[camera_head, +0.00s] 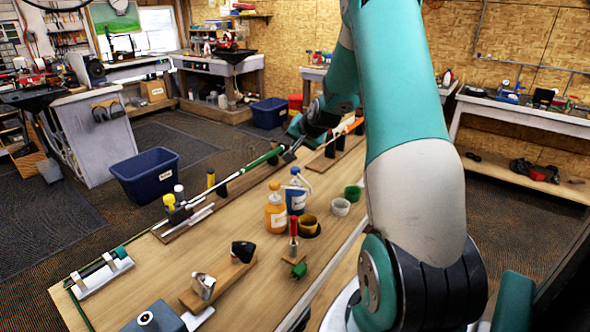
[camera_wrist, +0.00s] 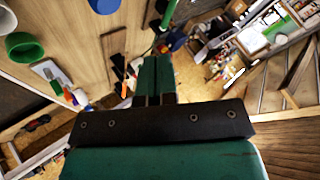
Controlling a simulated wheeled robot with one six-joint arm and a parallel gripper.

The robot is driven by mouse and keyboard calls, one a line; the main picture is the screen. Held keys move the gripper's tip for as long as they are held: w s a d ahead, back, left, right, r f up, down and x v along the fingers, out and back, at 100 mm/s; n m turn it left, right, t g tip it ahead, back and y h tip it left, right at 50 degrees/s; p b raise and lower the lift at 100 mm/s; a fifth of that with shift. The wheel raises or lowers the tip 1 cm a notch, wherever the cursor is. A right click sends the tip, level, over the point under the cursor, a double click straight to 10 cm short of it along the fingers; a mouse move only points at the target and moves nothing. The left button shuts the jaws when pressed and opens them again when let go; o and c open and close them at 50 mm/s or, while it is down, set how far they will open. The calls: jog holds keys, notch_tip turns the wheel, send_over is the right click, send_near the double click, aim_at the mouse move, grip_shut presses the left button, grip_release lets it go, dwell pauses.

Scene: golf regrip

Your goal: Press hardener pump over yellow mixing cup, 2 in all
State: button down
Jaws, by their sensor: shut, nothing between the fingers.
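The yellow mixing cup (camera_head: 309,224) stands in a dark round holder on the table in the head view. Behind and left of it are two pump bottles, an orange one (camera_head: 275,215) and a blue one (camera_head: 296,200) with a white label and pale pump head. I cannot read which is the hardener. My gripper (camera_wrist: 152,62) is shut and empty, its teal fingers together in the wrist view. In the head view the end of my arm is beyond the bottles, near the far side of the table, apart from both pumps.
A white cup (camera_head: 341,207) and a green cup (camera_head: 352,192) stand right of the bottles. A red-handled tool (camera_head: 293,228) stands in front of the yellow cup. A golf club shaft (camera_head: 232,172) lies along the table's left side.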

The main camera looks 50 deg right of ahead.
dwell(0.4)
jog(key=s+a+r+n+g+y+b, duration=0.1)
jog(key=s+a+r+n+y+b, duration=0.3)
jog(key=a, duration=1.2)
jog(key=a+n+g+y, duration=0.2)
jog(key=a+n, duration=0.4)
jog(key=a, duration=0.9)
jog(key=s+a+n+g+b, duration=0.1)
jog(key=s+a+n, duration=0.4)
jog(key=s, duration=0.6)
jog(key=s+a+n+g+y+b, duration=0.1)
jog(key=s+a+n+g, duration=0.3)
jog(key=s+a, duration=0.6)
jog(key=shift+s+a+n+g+b, duration=0.35)
jog(key=shift+s+n, duration=0.25)
jog(key=shift+s, duration=0.5)
jog(key=shift+s+f, duration=0.1)
